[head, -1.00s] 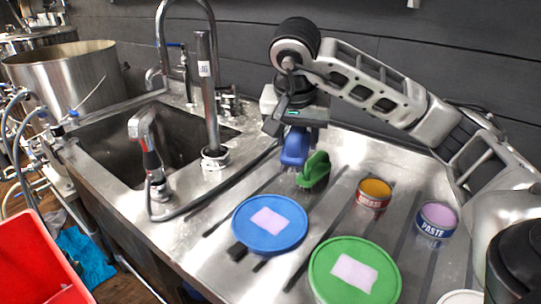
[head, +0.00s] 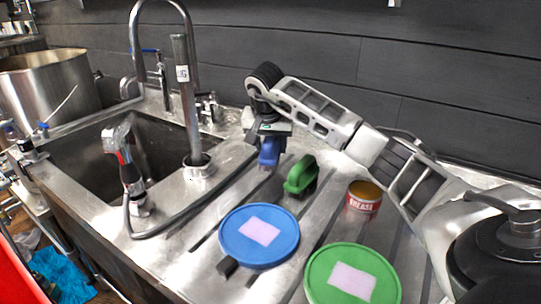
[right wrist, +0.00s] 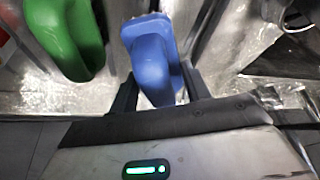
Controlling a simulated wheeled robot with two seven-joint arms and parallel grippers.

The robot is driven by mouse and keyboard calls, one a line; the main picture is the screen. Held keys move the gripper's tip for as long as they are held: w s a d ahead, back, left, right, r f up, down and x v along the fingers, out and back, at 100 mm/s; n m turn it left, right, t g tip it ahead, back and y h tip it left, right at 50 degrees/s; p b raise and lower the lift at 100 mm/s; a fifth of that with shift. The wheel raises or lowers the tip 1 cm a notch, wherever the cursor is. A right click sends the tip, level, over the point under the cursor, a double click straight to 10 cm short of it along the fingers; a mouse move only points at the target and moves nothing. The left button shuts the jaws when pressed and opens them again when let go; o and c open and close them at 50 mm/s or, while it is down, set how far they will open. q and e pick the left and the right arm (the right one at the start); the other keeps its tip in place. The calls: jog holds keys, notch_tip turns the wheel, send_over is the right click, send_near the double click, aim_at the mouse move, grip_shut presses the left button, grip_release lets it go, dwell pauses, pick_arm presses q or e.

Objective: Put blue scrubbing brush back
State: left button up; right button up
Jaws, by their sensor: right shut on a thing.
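The blue scrubbing brush (head: 268,154) is at the back of the steel drainboard, left of a green brush (head: 300,176). My right gripper (head: 267,141) is above it, shut on its handle. In the right wrist view the blue brush (right wrist: 150,50) sits between the two dark fingers of the gripper (right wrist: 160,92), with the green brush (right wrist: 68,35) to its left and apart from it. I cannot tell whether the bristles touch the drainboard. My left gripper is not in view.
A blue lid (head: 283,251) and a green lid (head: 318,277) lie in front on the drainboard. A grease tin (head: 364,197) stands to the right. The sink (head: 80,165), tall tap (head: 187,100) and hose sprayer (head: 128,172) are to the left.

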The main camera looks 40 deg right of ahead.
jog(key=shift+s+a+x, duration=0.1)
jog(key=shift+a+x, duration=0.05)
jog(key=shift+x, duration=0.75)
jog(key=shift+s+a+x, duration=0.1)
jog(key=shift+a+x, duration=0.1)
jog(key=shift+x, duration=0.65)
jog(key=shift+f, duration=0.35)
jog(key=o, duration=1)
jog(key=shift+o, duration=0.2)
jog(key=shift+r, duration=0.35)
jog(key=v, duration=1.1)
jog(key=shift+s+a+r+p, duration=0.1)
jog(key=shift+s+r+p, duration=0.05)
jog(key=shift+r+p, duration=0.2)
jog(key=shift+f, duration=0.1)
